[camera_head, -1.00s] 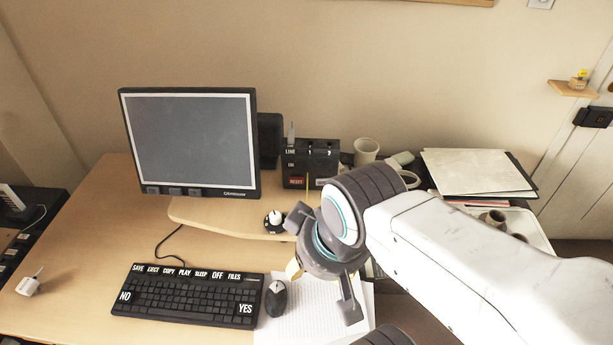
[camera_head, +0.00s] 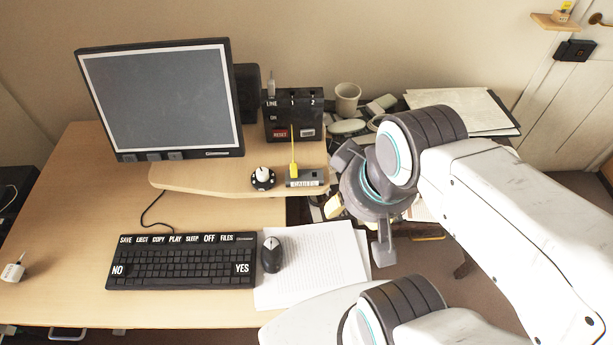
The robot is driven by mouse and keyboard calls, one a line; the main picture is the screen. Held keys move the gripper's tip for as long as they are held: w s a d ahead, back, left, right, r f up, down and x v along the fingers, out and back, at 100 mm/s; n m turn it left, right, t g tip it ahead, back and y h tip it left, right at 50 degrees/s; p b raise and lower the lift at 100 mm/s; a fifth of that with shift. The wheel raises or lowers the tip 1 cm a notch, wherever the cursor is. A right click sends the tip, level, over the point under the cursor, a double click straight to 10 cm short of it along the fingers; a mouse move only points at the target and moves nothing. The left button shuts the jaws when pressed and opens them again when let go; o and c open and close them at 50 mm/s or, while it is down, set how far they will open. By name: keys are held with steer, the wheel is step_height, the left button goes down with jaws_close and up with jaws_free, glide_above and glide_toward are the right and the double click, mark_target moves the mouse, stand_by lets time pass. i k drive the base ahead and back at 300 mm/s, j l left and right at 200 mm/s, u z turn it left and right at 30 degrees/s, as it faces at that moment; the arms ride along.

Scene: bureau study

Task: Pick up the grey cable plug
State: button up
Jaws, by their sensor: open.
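My gripper (camera_head: 352,208) is open and empty, over the desk's right side, right of and nearer than the switch box. It touches neither piece. Its far finger is partly hidden by its own body.
A yellow plug (camera_head: 294,168) stands in a small dark holder, beside a round dark base with a white knob (camera_head: 262,176). The monitor (camera_head: 160,98), keyboard (camera_head: 183,262), mouse (camera_head: 271,254) and paper (camera_head: 315,262) occupy the desk. A cup (camera_head: 347,98) and folders (camera_head: 465,108) stand behind my arm.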

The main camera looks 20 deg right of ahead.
mark_target(271, 86)
steer(key=i+l+u, duration=0.15)
steer(key=u, duration=0.2)
steer(key=i+l+u, duration=0.15)
steer(key=l+u, duration=0.5)
steer(key=i+l, duration=0.05)
steer(key=l, duration=0.05)
